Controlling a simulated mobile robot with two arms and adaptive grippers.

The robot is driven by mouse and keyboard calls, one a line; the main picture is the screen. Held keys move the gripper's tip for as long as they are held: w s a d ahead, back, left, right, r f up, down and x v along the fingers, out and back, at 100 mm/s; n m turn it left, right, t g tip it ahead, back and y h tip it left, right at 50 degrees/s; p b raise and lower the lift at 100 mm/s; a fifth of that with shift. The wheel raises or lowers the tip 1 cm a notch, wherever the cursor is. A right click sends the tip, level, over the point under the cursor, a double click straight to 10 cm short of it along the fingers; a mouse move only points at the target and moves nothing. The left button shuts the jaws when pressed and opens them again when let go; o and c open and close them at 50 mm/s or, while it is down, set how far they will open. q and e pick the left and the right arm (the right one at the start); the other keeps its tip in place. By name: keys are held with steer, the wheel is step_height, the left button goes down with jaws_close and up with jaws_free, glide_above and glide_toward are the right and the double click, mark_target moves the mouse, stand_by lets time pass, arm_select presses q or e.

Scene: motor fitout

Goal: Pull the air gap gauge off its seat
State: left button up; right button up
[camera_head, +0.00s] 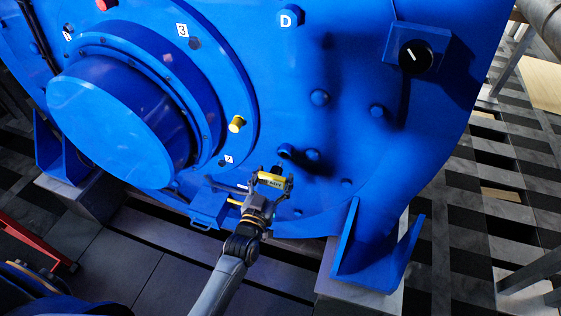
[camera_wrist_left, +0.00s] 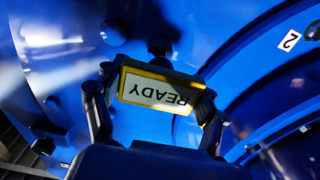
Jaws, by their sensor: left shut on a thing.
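The air gap gauge (camera_head: 271,180) looks like a small yellow-edged block with a white label. In the left wrist view the gauge (camera_wrist_left: 156,90) reads READY upside down. My left gripper (camera_head: 270,184) is shut on it, low on the blue motor face. In the left wrist view the fingers of my left gripper (camera_wrist_left: 155,104) stand on both sides of the block. A dark round stub (camera_wrist_left: 159,46) shows just behind the block; I cannot tell whether they touch. The seat itself is not clearly visible. My right gripper is not in view.
The big blue motor housing (camera_head: 330,60) fills the view, with several bolt heads around the gripper. A yellow plug (camera_head: 236,123) and a large round blue hub (camera_head: 120,120) are to the left. A black dial (camera_head: 415,56) is at upper right. A blue foot (camera_head: 375,250) stands at lower right.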

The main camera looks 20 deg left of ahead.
arm_select(q)
steer(key=shift+s, duration=0.25)
steer(key=shift+s+a+r+p, duration=0.1)
steer(key=shift+s+p, duration=1.2)
steer(key=shift+s, duration=1.45)
steer(key=p, duration=0.3)
glide_toward(271, 182)
steer(key=s, duration=0.5)
steer(key=shift+s+a+p, duration=0.15)
steer(key=shift+s+p, duration=0.45)
steer(key=shift+s, duration=2.3)
